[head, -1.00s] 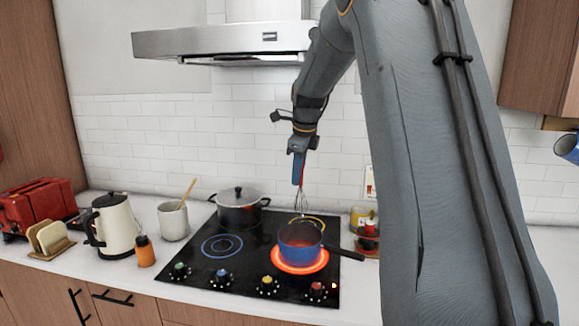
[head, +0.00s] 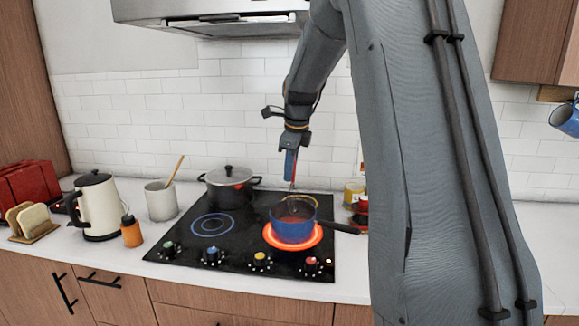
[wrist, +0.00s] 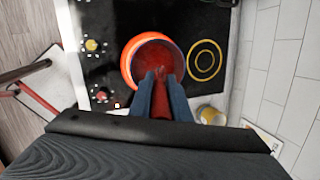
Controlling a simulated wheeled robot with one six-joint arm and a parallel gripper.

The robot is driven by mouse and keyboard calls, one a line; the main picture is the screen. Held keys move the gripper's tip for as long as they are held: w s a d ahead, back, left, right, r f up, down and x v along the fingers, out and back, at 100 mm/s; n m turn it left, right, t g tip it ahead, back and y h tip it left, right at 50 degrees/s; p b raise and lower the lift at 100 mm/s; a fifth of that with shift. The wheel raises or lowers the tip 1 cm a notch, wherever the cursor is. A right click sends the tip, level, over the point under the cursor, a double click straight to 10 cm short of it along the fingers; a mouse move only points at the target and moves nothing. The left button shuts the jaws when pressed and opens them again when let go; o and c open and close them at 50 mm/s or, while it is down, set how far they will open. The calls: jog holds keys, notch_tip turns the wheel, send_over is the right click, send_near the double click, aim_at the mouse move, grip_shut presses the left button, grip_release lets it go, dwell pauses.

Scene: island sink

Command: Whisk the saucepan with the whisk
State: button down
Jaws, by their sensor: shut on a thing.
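The blue saucepan (head: 292,223) stands on the glowing front right burner, with red contents inside; its dark handle points right. In the wrist view the saucepan (wrist: 134,50) lies just beyond my fingertips, red contents showing. My gripper (head: 290,158) points down above the pan, shut on the red handle of the whisk (head: 294,172). The red handle also shows between the blue fingers in the wrist view (wrist: 160,100). The whisk's wire end reaches down into the pan's opening; its lower part is hidden by the pan wall.
A black lidded pot (head: 228,190) stands on the back left burner. The front left burner (head: 212,225) is bare. A white kettle (head: 97,207), an orange bottle (head: 131,232) and a grey crock (head: 161,201) stand left of the cooktop. A jar (head: 354,192) stands behind the saucepan handle.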

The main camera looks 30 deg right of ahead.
aim_at(289, 190)
jog(key=shift+f+b, duration=1.25)
jog(key=shift+f, duration=2)
jog(key=shift+a, duration=0.1)
